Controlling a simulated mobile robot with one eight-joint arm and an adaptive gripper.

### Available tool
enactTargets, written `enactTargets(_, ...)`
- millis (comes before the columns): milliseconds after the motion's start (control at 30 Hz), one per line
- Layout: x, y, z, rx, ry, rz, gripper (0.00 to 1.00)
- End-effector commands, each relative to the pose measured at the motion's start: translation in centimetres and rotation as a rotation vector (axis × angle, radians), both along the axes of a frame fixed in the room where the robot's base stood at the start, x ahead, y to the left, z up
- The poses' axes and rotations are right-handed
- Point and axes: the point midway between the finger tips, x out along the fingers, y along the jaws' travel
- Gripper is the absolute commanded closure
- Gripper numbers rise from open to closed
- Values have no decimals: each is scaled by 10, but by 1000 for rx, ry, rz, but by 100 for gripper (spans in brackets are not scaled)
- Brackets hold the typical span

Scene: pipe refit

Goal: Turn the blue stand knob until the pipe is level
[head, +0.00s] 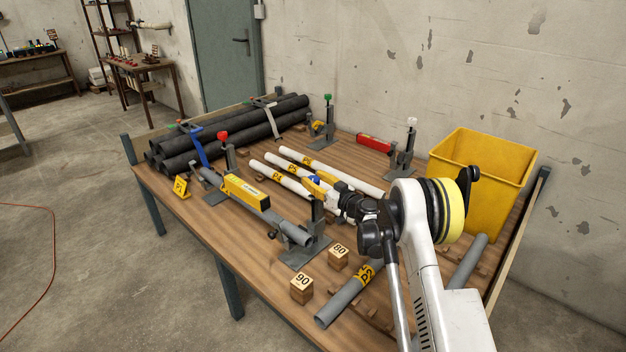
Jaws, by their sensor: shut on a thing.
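The blue knob (315,180) tops the near stand (317,212), whose dark base plate (300,257) rests on the table. My gripper (318,186) is at the knob, shut on it; its fingers partly hide it. The grey pipe (275,224) lies across the near stand and the red-knobbed stand (226,155) to its left. A yellow level (245,192) sits on top of the pipe. The level's bubble is too small to read, so I cannot tell the pipe's exact tilt.
White pipes (295,183) lie just behind my gripper. Wooden blocks (302,288) and a grey pipe marked P2 (345,297) are in front. A yellow bin (490,185) stands at right, black pipes (230,135) at back left.

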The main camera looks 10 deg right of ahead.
Motion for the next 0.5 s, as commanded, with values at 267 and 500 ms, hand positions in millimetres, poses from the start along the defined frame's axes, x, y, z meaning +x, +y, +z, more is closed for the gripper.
enactTargets(267,1,-2,-1,-1,0,224,90)
enactTargets(500,0,-1,-1,-1,0,355,90)
